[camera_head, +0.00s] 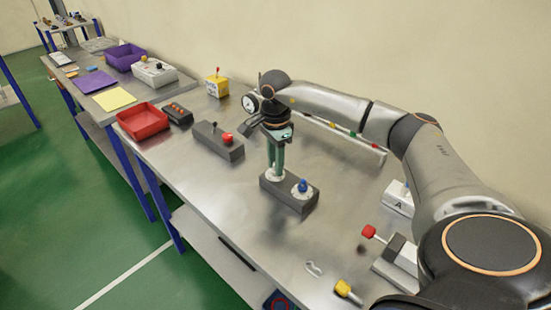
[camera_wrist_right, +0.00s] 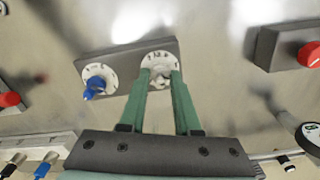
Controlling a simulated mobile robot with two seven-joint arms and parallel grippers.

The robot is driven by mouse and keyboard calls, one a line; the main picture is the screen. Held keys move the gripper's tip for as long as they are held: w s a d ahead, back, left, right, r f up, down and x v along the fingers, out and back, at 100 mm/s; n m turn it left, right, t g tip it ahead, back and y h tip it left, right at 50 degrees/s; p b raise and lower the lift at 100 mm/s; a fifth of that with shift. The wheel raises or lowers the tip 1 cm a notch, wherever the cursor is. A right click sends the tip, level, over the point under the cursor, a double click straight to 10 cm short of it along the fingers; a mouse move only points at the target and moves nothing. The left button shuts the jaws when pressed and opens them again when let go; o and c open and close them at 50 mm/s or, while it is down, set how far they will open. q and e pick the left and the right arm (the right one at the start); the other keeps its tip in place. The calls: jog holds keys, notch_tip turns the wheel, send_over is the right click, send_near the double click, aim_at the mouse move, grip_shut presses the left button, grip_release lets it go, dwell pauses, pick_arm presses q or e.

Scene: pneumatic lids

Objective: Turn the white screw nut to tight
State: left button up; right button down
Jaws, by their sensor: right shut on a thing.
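The white screw nut (camera_wrist_right: 161,75) sits on a white dial at one end of a dark grey block (camera_wrist_right: 127,58) on the metal table. My right gripper (camera_wrist_right: 160,82) points down at it, with its green fingers shut on the nut, one on each side. In the head view the right gripper (camera_head: 276,172) stands over the left end of the block (camera_head: 285,194) and hides most of the nut. A blue knob (camera_head: 303,186) on a second white dial is on the same block, at its right end. My left gripper is not in view.
A grey block with a red knob (camera_head: 227,138) stands to the left. A red tray (camera_head: 143,121) lies further left. A red-tipped lever (camera_head: 369,231), a yellow-tipped piece (camera_head: 343,287) and a box marked A (camera_head: 398,200) are at right. Bare table lies in front of the block.

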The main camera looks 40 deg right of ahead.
dwell(0.5)
jog(key=c, duration=0.6)
grip_release()
notch_tip(320, 180, up, 13)
jog(key=shift+f+b, duration=0.2)
jog(key=shift+b, duration=0.15)
